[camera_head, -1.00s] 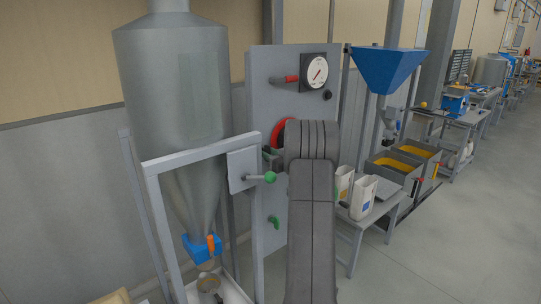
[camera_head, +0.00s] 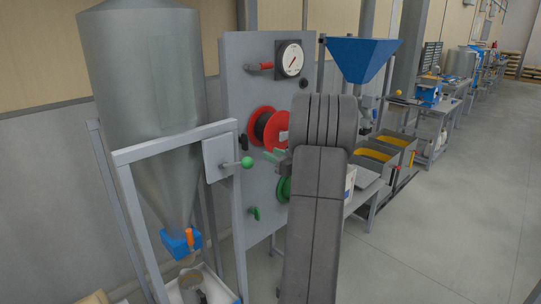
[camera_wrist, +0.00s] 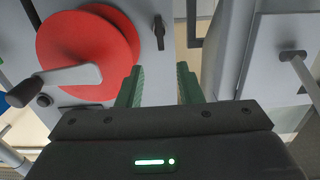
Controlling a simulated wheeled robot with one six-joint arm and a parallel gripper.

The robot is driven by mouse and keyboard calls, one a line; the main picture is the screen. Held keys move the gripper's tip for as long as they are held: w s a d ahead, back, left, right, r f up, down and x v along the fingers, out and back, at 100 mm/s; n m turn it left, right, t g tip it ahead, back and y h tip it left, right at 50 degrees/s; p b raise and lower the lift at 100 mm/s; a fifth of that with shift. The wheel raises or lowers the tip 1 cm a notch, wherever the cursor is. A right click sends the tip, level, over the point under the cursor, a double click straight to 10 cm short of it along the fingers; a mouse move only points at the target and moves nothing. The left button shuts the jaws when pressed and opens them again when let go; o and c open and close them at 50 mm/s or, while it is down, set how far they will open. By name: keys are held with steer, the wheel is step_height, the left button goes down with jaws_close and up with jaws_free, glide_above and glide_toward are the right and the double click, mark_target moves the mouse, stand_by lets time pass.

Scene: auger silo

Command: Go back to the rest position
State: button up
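My gripper (camera_wrist: 160,88) shows in the wrist view with its two green fingers apart and nothing between them. In the head view a green finger of my gripper (camera_head: 275,155) shows beside my grey arm, which hides the rest. The gripper is in front of a grey panel (camera_head: 236,80). In the wrist view the red wheel (camera_wrist: 78,45) with a grey crank lies left of the fingers.
A grey silo (camera_head: 145,100) with a blue outlet stands left behind a metal frame (camera_head: 170,145). A lever with a green knob (camera_head: 247,162) is close left of my arm. A blue hopper (camera_head: 360,58) stands behind right. The floor (camera_head: 460,230) at right is clear.

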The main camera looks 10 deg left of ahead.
mark_target(247, 142)
steer(key=p+x, duration=0.4)
steer(key=x, duration=1)
steer(key=shift+w+a+r, duration=0.1)
steer(key=shift+f+n+b, duration=0.25)
steer(key=shift+n+b, duration=0.05)
steer(key=shift+b, duration=0.15)
steer(key=shift+r+n, duration=0.15)
steer(key=shift+n, duration=0.45)
steer(key=shift+m, duration=0.3)
